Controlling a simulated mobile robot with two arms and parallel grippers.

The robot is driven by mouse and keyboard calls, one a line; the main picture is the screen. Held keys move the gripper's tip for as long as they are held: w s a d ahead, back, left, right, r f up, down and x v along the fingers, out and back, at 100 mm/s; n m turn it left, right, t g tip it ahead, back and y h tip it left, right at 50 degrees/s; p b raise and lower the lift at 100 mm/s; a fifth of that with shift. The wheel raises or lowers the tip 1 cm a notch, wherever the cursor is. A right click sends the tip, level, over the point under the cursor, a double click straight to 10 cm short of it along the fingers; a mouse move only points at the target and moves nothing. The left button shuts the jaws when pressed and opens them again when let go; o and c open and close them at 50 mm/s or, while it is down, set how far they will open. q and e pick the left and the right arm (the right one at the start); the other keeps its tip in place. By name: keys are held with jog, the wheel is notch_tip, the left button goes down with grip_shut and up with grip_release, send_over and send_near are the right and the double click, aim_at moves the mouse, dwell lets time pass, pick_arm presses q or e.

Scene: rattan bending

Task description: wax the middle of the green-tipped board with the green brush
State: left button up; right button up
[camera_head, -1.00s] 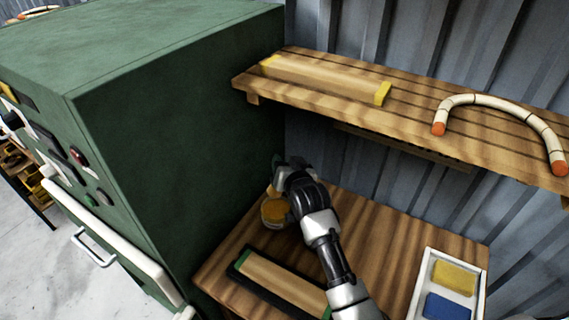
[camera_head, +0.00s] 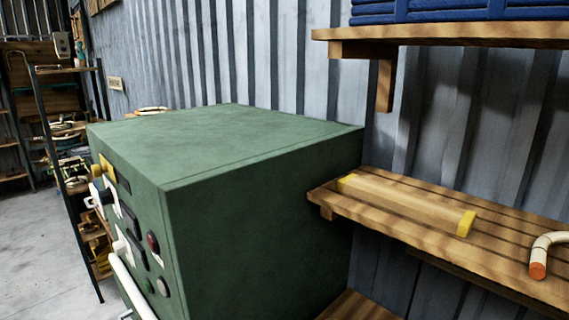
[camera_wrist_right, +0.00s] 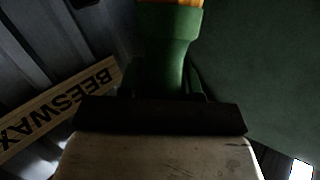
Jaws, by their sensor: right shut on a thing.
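The green brush (camera_wrist_right: 165,45) shows large at the top middle of the right wrist view, with an orange part at the upper edge. My right gripper (camera_wrist_right: 165,92) is shut on it; the fingers are dark and hard to make out. In the head view neither gripper shows. The green-tipped board is in neither view now. My left gripper is not in view.
A big green cabinet (camera_head: 250,190) fills the middle of the head view. A slatted wooden shelf (camera_head: 395,225) on the right carries a yellow-tipped board (camera_head: 400,203) and a bent rattan piece (camera_head: 543,250). A BEESWAX sign (camera_wrist_right: 62,108) shows in the right wrist view.

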jog(key=s+d+r+b, duration=0.1)
jog(key=s+d, duration=0.1)
jog(key=s, duration=0.8)
jog(key=w+a+r+p, duration=0.6)
jog(key=w+a+r, duration=0.2)
jog(key=a, duration=0.3)
notch_tip(320, 180, down, 5)
jog(key=b, duration=0.4)
jog(key=shift+s+a+r, duration=0.1)
